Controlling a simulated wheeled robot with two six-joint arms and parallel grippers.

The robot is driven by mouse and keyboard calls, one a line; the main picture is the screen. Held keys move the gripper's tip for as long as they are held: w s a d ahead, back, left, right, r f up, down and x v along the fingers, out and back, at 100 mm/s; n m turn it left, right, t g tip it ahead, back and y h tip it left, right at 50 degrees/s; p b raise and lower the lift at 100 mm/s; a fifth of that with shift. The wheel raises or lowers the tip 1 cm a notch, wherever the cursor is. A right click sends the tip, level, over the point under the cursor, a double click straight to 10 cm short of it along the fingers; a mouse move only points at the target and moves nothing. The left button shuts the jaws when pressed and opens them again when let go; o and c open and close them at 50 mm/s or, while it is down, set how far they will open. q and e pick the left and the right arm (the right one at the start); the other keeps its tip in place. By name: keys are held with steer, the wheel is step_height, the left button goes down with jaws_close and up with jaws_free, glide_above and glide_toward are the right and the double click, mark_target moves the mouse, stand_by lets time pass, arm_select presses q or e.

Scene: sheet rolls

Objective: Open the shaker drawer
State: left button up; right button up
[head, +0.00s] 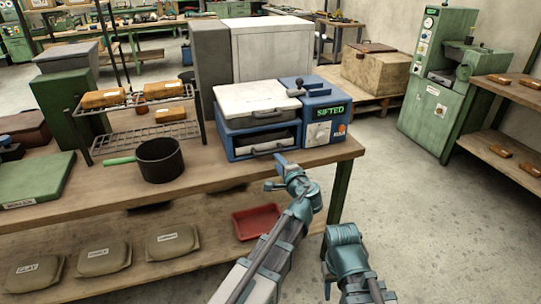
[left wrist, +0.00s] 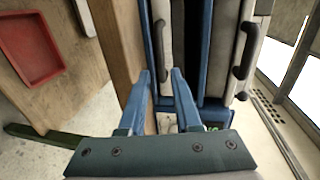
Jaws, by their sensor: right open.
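The blue shaker (head: 262,128), marked SIFTED, stands near the front right edge of the workbench. Its drawer (head: 266,146) is in the lower front, below the pale lid section, and looks closed. The drawer's dark bar handle (left wrist: 161,36) shows in the left wrist view. My left gripper (head: 280,160) is just in front of the drawer handle. In the left wrist view its blue fingers (left wrist: 161,75) are apart, with the handle beyond and roughly between their tips. I see no contact. My right gripper (head: 328,280) hangs low beside the bench, its fingers barely visible.
A second, upper handle (left wrist: 243,52) is on the shaker's lid section. A dark pot (head: 160,160) and a wire rack stand left of the shaker. A red tray (head: 257,221) lies on the lower shelf. The floor right of the bench is clear.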

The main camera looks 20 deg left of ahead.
mark_target(269, 153)
arm_select(q)
steer(key=b+x, duration=0.1)
steer(key=x, duration=0.8)
steer(key=shift+w+a+b, duration=0.2)
steer(key=shift+b, duration=0.1)
jaws_close()
stand_by(1.0)
